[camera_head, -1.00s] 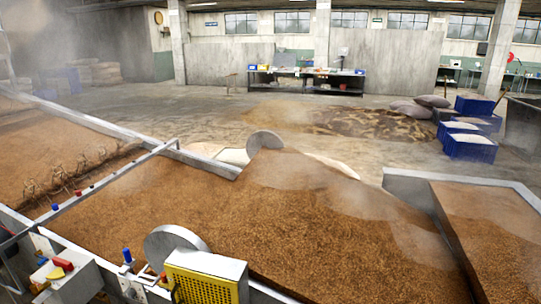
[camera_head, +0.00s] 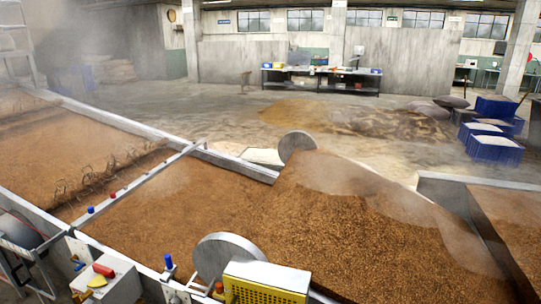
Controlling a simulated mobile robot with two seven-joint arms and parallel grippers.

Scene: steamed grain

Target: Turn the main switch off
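A pale control box (camera_head: 108,280) stands at the lower left, on the near side of the grain bed. Neither of my grippers shows in the head view.
Long grain beds (camera_head: 190,205) with metal rims fill the foreground. A yellow perforated guard (camera_head: 262,285) and a round metal disc (camera_head: 228,255) stand to the right of the box. Blue crates (camera_head: 495,148) and a workbench (camera_head: 320,78) stand far back.

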